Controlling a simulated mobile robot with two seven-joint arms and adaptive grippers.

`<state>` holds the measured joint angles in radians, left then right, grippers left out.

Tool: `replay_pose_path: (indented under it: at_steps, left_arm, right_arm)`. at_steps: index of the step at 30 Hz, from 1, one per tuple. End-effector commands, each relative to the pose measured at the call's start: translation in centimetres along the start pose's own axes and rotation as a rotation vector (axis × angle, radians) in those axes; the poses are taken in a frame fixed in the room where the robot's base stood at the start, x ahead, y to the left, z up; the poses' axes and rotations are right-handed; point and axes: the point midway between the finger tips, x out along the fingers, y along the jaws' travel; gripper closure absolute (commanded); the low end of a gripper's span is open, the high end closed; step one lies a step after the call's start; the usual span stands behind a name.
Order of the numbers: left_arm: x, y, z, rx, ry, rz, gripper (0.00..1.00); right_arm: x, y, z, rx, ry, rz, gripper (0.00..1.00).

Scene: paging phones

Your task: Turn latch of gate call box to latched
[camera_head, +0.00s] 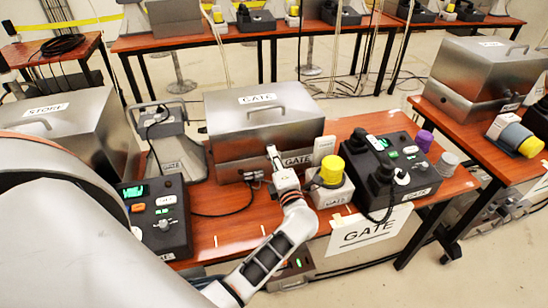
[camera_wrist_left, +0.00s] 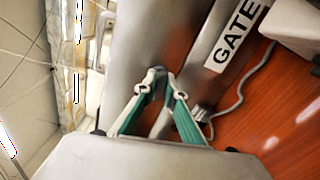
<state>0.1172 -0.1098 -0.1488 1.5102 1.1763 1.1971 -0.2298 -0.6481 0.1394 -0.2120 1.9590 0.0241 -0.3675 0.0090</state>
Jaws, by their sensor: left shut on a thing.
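The gate call box (camera_head: 235,126) is a silver metal case with a closed lid, a top handle and GATE labels, standing on the middle red-brown table. My left gripper (camera_head: 273,158) is at its front face, beside the front GATE label. In the left wrist view the gripper's green-sided fingers (camera_wrist_left: 163,82) close on a small metal part at the box front, which looks like the latch. The fingers largely hide the latch, so its exact angle cannot be told. The right gripper is not in view.
A yellow-capped unit (camera_head: 331,172) stands just right of my gripper. A black desk phone console (camera_head: 385,165) is farther right, and another console (camera_head: 157,215) is at left. A STORE box (camera_head: 85,130) stands at far left. A cable lies on the tabletop.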

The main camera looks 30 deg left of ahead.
Motion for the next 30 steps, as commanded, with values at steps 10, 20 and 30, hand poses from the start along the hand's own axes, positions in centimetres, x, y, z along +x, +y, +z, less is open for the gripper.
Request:
replay_pose_path:
  at_steps: [10,20,30]
  left_arm:
    - [-0.1,-0.3,-0.1,-0.308,0.0,-0.001,1.0]
    - [-0.1,-0.5,-0.1,-0.623,0.001,-0.002,1.0]
    - [-0.1,-0.6,-0.1,-0.944,0.001,-0.003,1.0]
  right_arm:
    - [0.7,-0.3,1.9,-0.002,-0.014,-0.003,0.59]
    - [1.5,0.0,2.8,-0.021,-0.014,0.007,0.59]
    - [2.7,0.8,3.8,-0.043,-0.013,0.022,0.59]
